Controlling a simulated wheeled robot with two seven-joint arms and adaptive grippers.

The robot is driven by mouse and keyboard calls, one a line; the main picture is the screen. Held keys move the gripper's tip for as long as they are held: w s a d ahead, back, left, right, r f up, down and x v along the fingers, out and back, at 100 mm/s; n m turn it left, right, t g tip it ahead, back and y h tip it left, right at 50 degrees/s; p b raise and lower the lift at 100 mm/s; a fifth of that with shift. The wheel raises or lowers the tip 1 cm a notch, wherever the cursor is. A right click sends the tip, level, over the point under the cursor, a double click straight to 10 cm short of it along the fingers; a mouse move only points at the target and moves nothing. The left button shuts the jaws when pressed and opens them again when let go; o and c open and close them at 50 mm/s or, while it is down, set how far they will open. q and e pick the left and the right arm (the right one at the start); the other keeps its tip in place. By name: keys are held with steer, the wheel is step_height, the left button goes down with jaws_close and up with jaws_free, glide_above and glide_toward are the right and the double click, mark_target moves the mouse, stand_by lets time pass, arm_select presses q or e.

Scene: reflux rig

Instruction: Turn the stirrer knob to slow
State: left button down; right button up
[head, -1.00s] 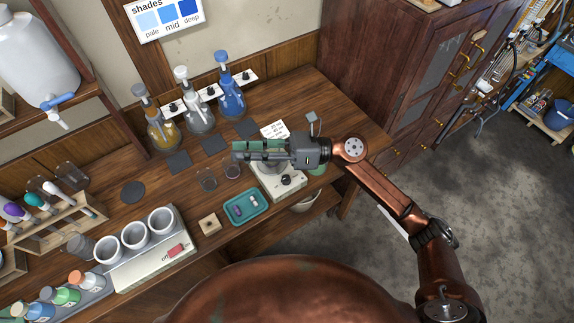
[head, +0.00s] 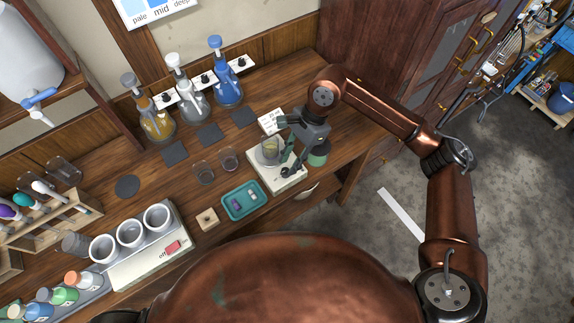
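The knob's pointer cannot be read. My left gripper is not in view.
A teal tray (head: 243,213) with small items and two small glasses lie left of the stirrer. A white card (head: 270,121) is behind it, and a green round object (head: 317,158) is beside it. Flasks stand at the back. White cups (head: 130,233) stand front left.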

mark_target(285, 172)
steer(key=shift+x, duration=1.3)
steer(key=shift+c, duration=0.4)
jaws_close()
